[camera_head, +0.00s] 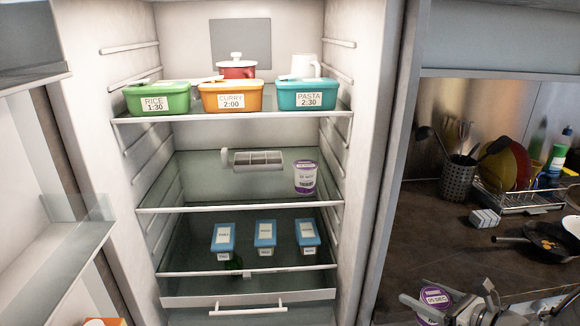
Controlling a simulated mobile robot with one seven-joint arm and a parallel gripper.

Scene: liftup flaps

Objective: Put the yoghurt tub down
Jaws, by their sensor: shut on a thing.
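A yoghurt tub (435,296) with a purple and white label shows at the bottom right, in front of the dark counter. My gripper (438,310) is shut on it, and its grey parts hide much of the tub. The frame's lower edge cuts off the view there, and I cannot tell whether the tub touches the counter. A similar purple and white tub (305,178) stands upright on the right side of the open fridge's middle glass shelf (190,196).
The top shelf holds green, orange and teal labelled boxes (308,95); blue-lidded containers (265,234) stand lower down. A pan (545,240), dish rack (520,197) and utensil holder (457,181) occupy the counter (425,235). The middle shelf's left part is bare.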

